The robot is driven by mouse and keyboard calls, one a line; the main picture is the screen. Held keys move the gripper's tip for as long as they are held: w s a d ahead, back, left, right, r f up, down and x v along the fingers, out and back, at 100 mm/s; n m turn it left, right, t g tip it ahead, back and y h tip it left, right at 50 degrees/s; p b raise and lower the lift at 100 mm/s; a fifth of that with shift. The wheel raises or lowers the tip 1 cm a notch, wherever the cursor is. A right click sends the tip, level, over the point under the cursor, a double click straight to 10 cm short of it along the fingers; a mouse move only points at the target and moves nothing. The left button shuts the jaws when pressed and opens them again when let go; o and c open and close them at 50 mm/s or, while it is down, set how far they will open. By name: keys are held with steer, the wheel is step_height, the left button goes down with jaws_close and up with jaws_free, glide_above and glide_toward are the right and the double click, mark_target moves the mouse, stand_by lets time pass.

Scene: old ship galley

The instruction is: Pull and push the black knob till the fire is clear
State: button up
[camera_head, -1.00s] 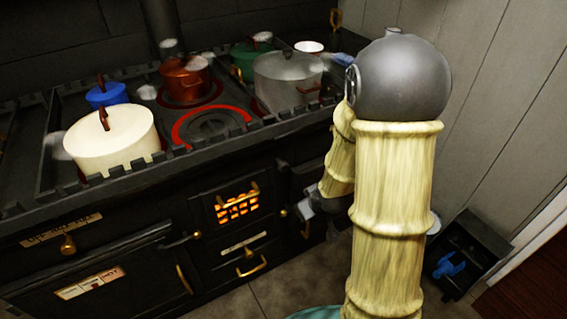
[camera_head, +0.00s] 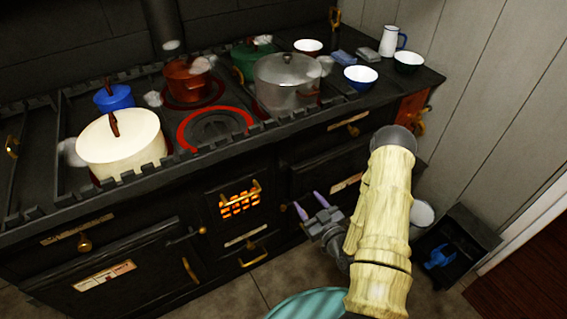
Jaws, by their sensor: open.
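The fire glows orange behind a small barred grate (camera_head: 240,205) in the front of the black stove (camera_head: 120,225). Below the grate is a drawer with a brass handle (camera_head: 250,249). A small brass knob (camera_head: 201,230) sits left of the grate. I cannot make out a black knob for certain. My gripper (camera_head: 311,205) is low in front of the stove, right of the grate, with its two purple-tipped fingers apart and nothing between them. It appears apart from the stove front. My arm hides part of the stove's right end.
On the stove top stand a cream pot (camera_head: 120,150), a blue pot (camera_head: 114,97), a red pot (camera_head: 188,80), a green pot (camera_head: 246,62) and a grey pot (camera_head: 287,85), with steam. Bowls and a white jug (camera_head: 390,40) stand right. A black bin (camera_head: 456,250) is on the floor.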

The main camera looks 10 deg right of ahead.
mark_target(285, 168)
stand_by(0.4)
steer(key=p+x, duration=0.1)
steer(key=x, duration=1.6)
steer(key=shift+w+r, duration=0.1)
steer(key=shift+w, duration=0.1)
